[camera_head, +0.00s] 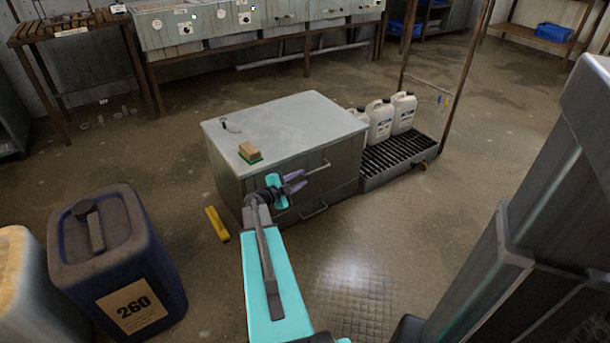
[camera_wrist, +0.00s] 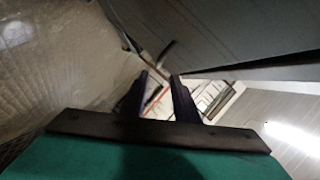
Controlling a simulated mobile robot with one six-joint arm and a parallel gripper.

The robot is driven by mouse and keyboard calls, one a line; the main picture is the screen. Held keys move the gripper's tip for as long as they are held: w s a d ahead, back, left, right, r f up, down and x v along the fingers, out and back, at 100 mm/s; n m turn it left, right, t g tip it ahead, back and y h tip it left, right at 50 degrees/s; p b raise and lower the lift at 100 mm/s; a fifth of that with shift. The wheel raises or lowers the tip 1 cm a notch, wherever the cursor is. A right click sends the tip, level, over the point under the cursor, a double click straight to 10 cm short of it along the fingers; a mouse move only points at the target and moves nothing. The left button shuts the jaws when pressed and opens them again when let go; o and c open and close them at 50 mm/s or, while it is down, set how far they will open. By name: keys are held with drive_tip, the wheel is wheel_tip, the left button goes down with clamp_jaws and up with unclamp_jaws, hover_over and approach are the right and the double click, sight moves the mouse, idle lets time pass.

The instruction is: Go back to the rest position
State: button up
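My gripper (camera_head: 303,180) is in front of the grey metal cabinet (camera_head: 285,125), near its upper drawer handle in the picture. I cannot tell whether it touches the cabinet. Its two purple fingers stand apart with nothing between them. They also show in the wrist view (camera_wrist: 160,76), with a clear gap between the tips. My turquoise arm reaches up from the bottom middle of the head view. A brush with a wooden block and green base (camera_head: 250,153) lies on the cabinet top.
A blue drum marked 260 (camera_head: 115,262) and a pale container (camera_head: 25,285) stand at left. A yellow object (camera_head: 217,223) lies on the floor by the cabinet. White jugs (camera_head: 403,112) stand on a black grated tray (camera_head: 400,155) at right.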

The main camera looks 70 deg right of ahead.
drive_tip(key=shift+w+a+r, duration=0.1)
drive_tip(key=shift+a, duration=0.35)
